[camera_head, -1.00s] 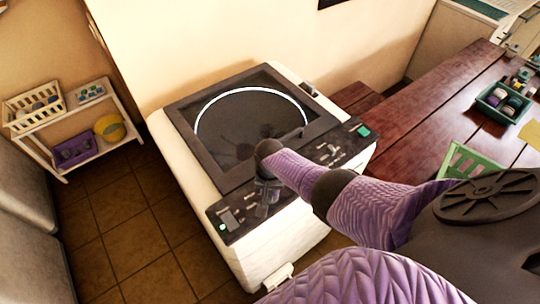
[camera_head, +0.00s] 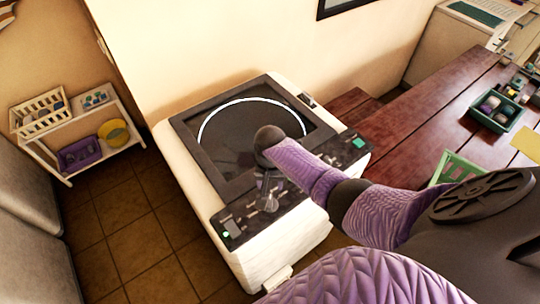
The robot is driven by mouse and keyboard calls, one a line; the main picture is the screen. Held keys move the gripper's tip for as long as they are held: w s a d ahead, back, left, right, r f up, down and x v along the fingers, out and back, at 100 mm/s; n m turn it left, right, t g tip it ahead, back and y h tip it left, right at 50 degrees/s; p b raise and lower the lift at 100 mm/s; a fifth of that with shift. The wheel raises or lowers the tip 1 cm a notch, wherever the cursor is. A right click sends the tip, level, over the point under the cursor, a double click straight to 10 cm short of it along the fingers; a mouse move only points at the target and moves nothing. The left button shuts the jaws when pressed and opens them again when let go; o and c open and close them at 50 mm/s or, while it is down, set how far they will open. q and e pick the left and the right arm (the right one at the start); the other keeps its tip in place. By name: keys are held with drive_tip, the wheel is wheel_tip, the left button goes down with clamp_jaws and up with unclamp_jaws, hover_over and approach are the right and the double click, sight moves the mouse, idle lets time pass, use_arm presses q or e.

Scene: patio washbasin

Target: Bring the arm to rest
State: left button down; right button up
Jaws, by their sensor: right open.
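My right arm, in a purple quilted sleeve, reaches from the lower right toward the front of a white washing machine (camera_head: 272,246). My right gripper (camera_head: 267,202) is dark and small in the picture, over the machine's black control panel (camera_head: 232,232). It is open, and I see nothing held in it. Whether it touches the panel I cannot tell. The machine's dark lid (camera_head: 190,128) with a pale ring is down. My left gripper is not in view.
A white shelf (camera_head: 72,111) with baskets and a yellow bowl (camera_head: 113,132) stands at the left. A wooden table (camera_head: 428,125) with a green tray (camera_head: 497,108) is at the right. A green basket (camera_head: 455,166) shows beside my arm. Tiled floor at the left is clear.

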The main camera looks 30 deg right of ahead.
idle(0.3)
drive_tip(key=s+a+n+t, duration=0.1)
drive_tip(key=s+a+n, duration=0.4)
drive_tip(key=s+a, duration=0.15)
drive_tip(key=s+r+n+t, duration=0.2)
drive_tip(key=s+r+n, duration=0.2)
drive_tip(key=s+r, duration=0.6)
drive_tip(key=s+f+g+b, duration=0.15)
drive_tip(key=f+b, duration=0.85)
drive_tip(key=f, duration=1.1)
drive_tip(key=s+f+b, duration=0.3)
drive_tip(key=f+b, duration=0.8)
drive_tip(key=f, duration=0.9)
drive_tip(key=s+d+f+b, duration=0.1)
drive_tip(key=s+f+b, duration=0.4)
drive_tip(key=f, duration=0.5)
drive_tip(key=s+d+f+b, duration=0.2)
drive_tip(key=s+f+b, duration=0.4)
drive_tip(key=f, duration=0.4)
drive_tip(key=shift+s+n+g, duration=0.3)
drive_tip(key=shift+s+g, duration=0.15)
drive_tip(key=shift+s, duration=0.2)
